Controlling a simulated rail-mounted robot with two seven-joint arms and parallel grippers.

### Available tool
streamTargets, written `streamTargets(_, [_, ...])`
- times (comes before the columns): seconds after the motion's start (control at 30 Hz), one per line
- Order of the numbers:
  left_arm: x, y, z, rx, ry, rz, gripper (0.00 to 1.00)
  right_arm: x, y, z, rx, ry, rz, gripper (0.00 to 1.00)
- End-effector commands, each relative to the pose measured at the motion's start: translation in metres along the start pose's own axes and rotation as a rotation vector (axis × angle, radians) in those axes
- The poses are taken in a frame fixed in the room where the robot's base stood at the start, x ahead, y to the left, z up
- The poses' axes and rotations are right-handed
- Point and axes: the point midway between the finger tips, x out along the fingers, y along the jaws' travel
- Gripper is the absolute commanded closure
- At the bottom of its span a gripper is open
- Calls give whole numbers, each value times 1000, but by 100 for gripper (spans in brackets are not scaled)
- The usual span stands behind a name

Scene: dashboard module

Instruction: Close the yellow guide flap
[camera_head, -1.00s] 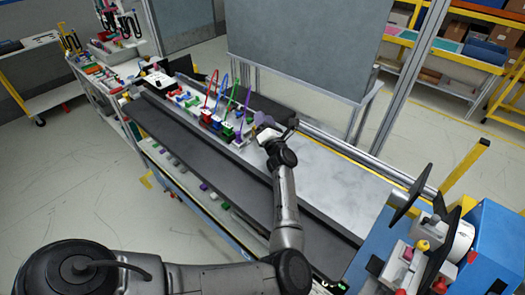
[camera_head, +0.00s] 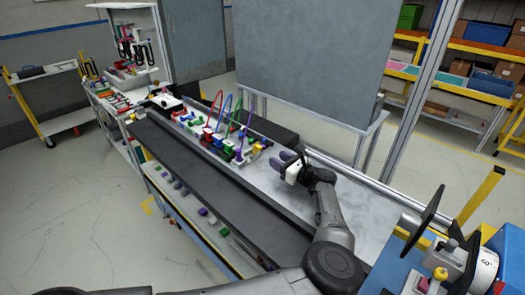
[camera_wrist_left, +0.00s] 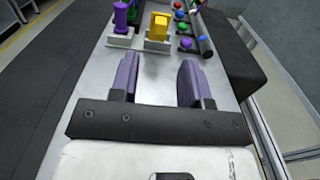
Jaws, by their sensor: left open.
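The yellow piece (camera_wrist_left: 158,27), which looks like the guide flap, stands on a pale base at the near end of the row of parts; it is small in the head view (camera_head: 257,148). I cannot tell whether it is open or closed. A purple piece (camera_wrist_left: 121,18) on its own pale base stands just left of it in the wrist view. My left gripper (camera_head: 287,160) is open and empty, with purple fingers (camera_wrist_left: 160,82) spread apart. It is over the bare metal bench top, short of the yellow piece and not touching it. My right gripper is not in view.
Several coloured blocks with red, blue and green cable loops (camera_head: 222,115) line the bench beyond the yellow piece. Coloured round parts (camera_wrist_left: 186,43) lie to its right in the wrist view. A dark block (camera_wrist_left: 240,65) borders the bench. The metal top (camera_head: 350,200) near my gripper is clear.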

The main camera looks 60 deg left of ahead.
Motion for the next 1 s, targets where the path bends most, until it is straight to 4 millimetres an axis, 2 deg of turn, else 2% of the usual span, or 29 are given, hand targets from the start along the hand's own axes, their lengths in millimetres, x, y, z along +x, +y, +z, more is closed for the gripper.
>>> streamTargets(0.03, [11,0,1,-1,1,3,57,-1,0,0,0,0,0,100])
streamTargets(0.2, [41,0,0,0,0,3,57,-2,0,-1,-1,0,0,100])
streamTargets(0.43, [68,0,0,0,-1,1,57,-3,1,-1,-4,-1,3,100])
streamTargets(0.67, [79,0,0,1,0,-2,57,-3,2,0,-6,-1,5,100])
streamTargets(1.0, [80,0,0,1,0,-2,59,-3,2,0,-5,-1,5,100])
